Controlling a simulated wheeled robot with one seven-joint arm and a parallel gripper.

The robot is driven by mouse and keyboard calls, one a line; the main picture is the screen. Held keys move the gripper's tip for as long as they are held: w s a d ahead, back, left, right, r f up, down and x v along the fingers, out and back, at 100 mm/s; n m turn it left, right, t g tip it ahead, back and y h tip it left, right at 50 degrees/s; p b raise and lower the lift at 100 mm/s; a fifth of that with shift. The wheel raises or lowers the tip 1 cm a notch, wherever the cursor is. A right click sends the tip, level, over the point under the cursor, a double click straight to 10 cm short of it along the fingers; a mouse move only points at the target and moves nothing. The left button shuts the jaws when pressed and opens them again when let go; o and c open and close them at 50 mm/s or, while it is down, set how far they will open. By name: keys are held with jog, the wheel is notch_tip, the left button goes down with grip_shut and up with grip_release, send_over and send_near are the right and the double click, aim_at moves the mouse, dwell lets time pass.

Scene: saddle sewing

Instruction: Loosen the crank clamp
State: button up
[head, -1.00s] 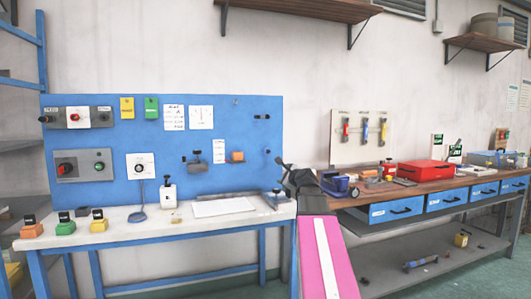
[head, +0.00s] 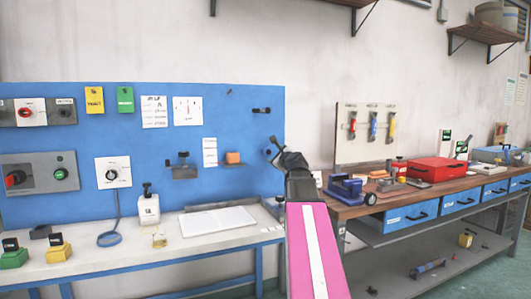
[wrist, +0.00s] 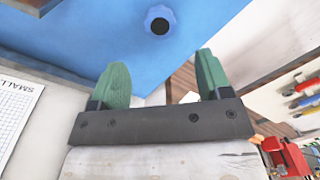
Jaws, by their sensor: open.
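I cannot tell for certain which fitting is the crank clamp. A blue round knob with a dark centre (wrist: 160,20) sits on the blue panel in the wrist view, ahead of my gripper and between the line of its fingers. In the head view a small fitting (head: 267,153) shows at the panel's right edge, partly behind my gripper. A blue vise-like device (head: 345,188) with a dark wheel stands on the wooden bench. My gripper (wrist: 158,85) has its green fingers apart with nothing between them. It also shows in the head view (head: 279,150), short of the panel.
The white table (head: 75,270) holds a paper sheet (head: 217,220), a white bottle-like device (head: 149,206) and coloured button boxes (head: 58,249). The wooden bench (head: 440,188) at right carries a red case (head: 436,170). Switch boxes (head: 40,172) are on the panel's left.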

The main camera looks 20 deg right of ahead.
aim_at(269, 152)
jog(key=w, duration=1)
jog(key=shift+w+a, duration=0.2)
jog(key=shift+w, duration=0.1)
jog(key=c, duration=0.9)
